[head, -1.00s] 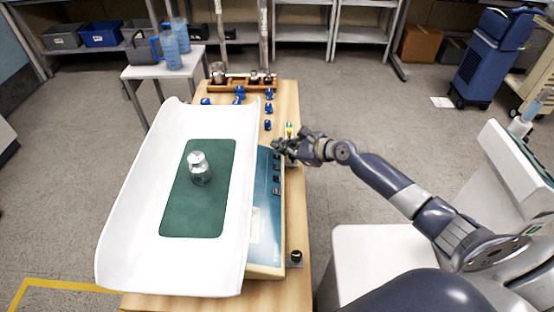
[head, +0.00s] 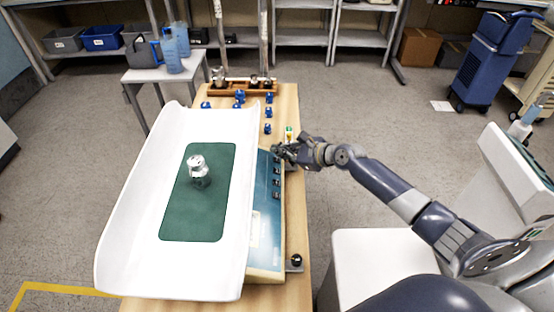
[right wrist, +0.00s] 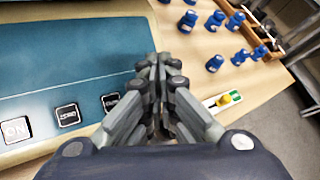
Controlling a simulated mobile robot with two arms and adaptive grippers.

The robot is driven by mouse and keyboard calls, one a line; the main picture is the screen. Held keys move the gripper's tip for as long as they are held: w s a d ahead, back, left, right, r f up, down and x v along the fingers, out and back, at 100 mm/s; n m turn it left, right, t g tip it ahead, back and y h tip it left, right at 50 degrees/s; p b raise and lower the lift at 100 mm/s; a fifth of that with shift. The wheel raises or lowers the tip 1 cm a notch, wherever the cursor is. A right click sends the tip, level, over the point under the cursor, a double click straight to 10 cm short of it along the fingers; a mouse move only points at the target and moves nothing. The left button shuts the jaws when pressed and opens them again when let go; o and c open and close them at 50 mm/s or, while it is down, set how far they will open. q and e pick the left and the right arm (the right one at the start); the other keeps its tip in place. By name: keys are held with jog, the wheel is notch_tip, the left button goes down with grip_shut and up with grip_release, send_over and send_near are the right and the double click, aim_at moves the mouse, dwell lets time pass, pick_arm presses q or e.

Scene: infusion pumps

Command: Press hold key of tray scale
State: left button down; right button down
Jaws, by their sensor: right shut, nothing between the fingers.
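The tray scale (head: 250,190) stands on the wooden table, with a long white tray above a blue panel. Several small dark keys (head: 276,183) line the panel's right edge. In the right wrist view the panel (right wrist: 70,55) shows a white ON key (right wrist: 15,130), a dark key (right wrist: 67,115) and another dark key (right wrist: 110,101) close beside my finger. The labels of the dark keys are hard to read. My right gripper (head: 278,152) is shut and empty over the panel's far right end; its fingertips (right wrist: 158,62) hide part of the panel. Contact cannot be told.
A metal weight (head: 198,170) stands on the tray's green mat (head: 190,225). Several blue weights (head: 239,97) and a wooden rack (head: 232,91) stand beyond the scale. A small green-and-yellow item (right wrist: 226,99) lies right of the gripper. A dark knob (head: 296,260) sits near the front corner.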

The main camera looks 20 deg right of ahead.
jog(key=shift+f, duration=0.15)
dwell(0.3)
jog(key=shift+w+a+f, duration=0.1)
jog(key=shift+a+f, duration=0.05)
jog(key=shift+f, duration=0.1)
jog(key=shift+a+f, duration=0.1)
jog(key=shift+f, duration=0.25)
dwell(0.8)
jog(key=shift+r, duration=0.1)
jog(key=shift+d+r+p, duration=0.25)
jog(key=shift+r+p, duration=0.4)
jog(key=shift+p, duration=0.25)
jog(key=shift+d+r+p, duration=0.15)
jog(key=shift+r+p, duration=0.35)
jog(key=shift+p, duration=0.05)
jog(key=shift+s+d+r+p, duration=0.2)
jog(key=shift+d+r+p, duration=0.05)
jog(key=shift+r+p, duration=0.35)
jog(key=shift+s+d+r+p, duration=0.15)
jog(key=shift+d+r+p, duration=0.05)
jog(key=shift+r+p, duration=0.35)
jog(key=shift+s+d+r+p, duration=0.2)
jog(key=shift+d+r+p, duration=0.05)
jog(key=shift+r+p, duration=0.3)
jog(key=shift+r, duration=0.1)
